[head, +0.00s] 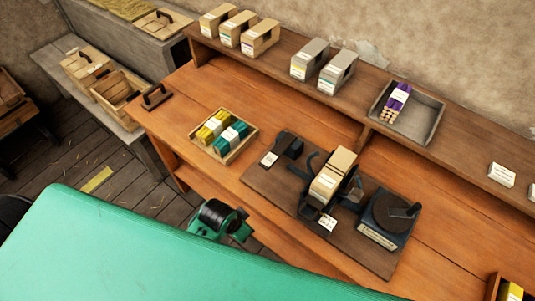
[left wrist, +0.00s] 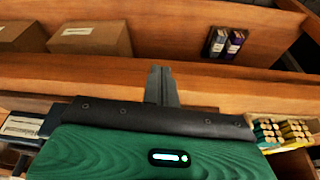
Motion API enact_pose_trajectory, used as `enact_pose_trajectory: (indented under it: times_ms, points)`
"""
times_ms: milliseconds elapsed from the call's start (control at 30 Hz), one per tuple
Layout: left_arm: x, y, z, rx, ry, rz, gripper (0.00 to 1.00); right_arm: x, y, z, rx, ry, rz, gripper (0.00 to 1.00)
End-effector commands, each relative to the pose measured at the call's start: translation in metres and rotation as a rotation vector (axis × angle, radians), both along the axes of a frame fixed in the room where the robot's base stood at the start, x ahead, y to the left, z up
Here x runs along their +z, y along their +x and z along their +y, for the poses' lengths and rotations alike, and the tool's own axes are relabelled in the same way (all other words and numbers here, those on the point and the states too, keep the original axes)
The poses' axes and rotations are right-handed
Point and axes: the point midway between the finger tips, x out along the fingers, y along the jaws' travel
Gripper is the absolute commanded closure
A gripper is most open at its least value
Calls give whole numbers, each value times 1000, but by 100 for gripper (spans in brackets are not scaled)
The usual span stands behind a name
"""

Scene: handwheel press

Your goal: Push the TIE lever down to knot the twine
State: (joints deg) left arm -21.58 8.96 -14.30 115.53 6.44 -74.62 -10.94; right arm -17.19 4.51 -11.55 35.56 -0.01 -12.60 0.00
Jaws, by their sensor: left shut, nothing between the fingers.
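The dark tying machine (head: 340,195) stands on a brown board on the wooden bench in the head view, holding a pale wooden block or box (head: 333,172). Dark curved arms stick up around it; I cannot tell which is the TIE lever, as the labels are too small to read. A round dark unit with a crank (head: 392,212) is at its right, and a small dark block (head: 290,144) at its left. My left gripper (left wrist: 162,86) is shut and empty in the left wrist view, its fingers pointing toward a wooden shelf. My right gripper is out of view.
A tray of yellow and teal bundles (head: 223,133) sits left of the machine. Several boxes (head: 240,30) and a grey tray (head: 408,112) with a purple-ended bundle line the back shelf.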

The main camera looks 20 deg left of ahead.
Motion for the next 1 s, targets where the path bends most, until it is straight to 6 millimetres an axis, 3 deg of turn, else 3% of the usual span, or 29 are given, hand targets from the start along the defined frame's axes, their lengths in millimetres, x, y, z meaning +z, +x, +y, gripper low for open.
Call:
enact_pose_trajectory:
  times_ms: [33, 100, 233, 500, 700, 867, 1000]
  points:
    - [32, 2, -4, -28, -5, -17, 100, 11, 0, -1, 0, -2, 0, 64]
    - [63, 5, -13, -87, -11, -34, 100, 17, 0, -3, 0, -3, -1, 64]
    - [106, 19, -41, -297, -21, -78, 100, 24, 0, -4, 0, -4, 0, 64]
    - [123, 55, -95, -797, 4, -152, 100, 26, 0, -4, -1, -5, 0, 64]
    - [125, 85, -121, -1232, 69, -194, 100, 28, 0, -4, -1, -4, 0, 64]
    - [125, 110, -121, -1559, 135, -195, 100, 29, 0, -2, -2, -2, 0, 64]
    - [127, 135, -107, -1814, 192, -173, 100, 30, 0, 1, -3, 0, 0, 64]
